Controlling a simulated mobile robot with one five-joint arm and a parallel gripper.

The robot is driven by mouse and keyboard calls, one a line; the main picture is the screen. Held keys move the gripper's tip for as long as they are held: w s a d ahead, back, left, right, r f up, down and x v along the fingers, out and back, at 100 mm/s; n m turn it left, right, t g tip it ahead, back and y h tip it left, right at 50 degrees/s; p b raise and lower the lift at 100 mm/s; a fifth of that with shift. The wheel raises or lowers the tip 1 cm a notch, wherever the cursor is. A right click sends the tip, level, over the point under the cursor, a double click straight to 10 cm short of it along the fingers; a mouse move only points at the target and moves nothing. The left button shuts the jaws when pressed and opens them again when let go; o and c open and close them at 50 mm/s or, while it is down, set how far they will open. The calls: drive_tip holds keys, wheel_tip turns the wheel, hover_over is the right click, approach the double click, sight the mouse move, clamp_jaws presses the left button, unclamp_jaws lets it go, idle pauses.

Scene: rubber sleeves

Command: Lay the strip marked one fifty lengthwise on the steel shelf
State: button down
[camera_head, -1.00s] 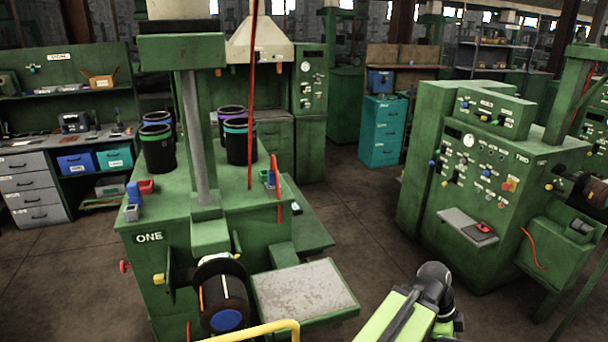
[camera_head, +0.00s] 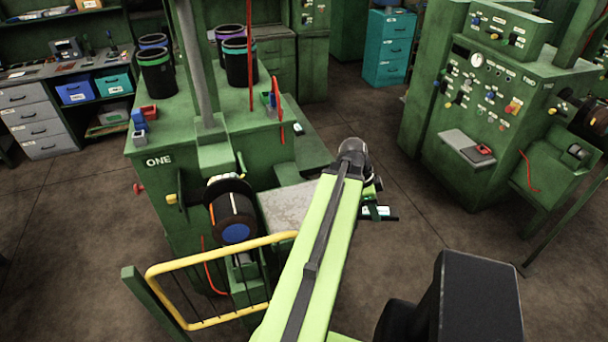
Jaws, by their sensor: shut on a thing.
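My green arm reaches forward, and my gripper (camera_head: 376,211) is at its far end, small and partly hidden behind the arm. It is shut on a thin pale blue-white strip (camera_head: 378,210) with dark parts around it. No mark on the strip can be read at this size. The steel shelf (camera_head: 285,206) is a worn grey plate on the front of the green machine marked ONE. My arm covers its right part. My gripper is to the right of the shelf and apart from it in the picture; its height over the shelf cannot be told.
A yellow rail (camera_head: 215,268) stands in front of machine ONE (camera_head: 160,185). A dark spool with a blue end (camera_head: 234,215) sits left of the shelf. Another green machine (camera_head: 490,120) with a small grey ledge (camera_head: 466,147) stands at right. Bare floor lies between the machines.

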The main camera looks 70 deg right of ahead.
drive_tip(key=w+d+r+n+h+p, duration=0.1)
drive_tip(key=w+r+n+p, duration=0.15)
drive_tip(key=w, duration=0.95)
drive_tip(key=r+n, duration=0.1)
drive_tip(key=n, duration=0.1)
hover_over(306, 205)
drive_tip(key=w, duration=0.1)
drive_tip(key=shift+t+h, duration=0.3)
drive_tip(key=shift+t, duration=0.1)
drive_tip(key=f+b, duration=0.6)
drive_tip(key=shift+a+f, duration=0.3)
drive_tip(key=shift+a, duration=0.1)
drive_tip(key=shift+f+b, duration=0.6)
drive_tip(key=shift+b, duration=0.25)
drive_tip(key=c, duration=0.7)
unclamp_jaws()
drive_tip(key=shift+c, duration=0.2)
drive_tip(key=shift+r, duration=0.1)
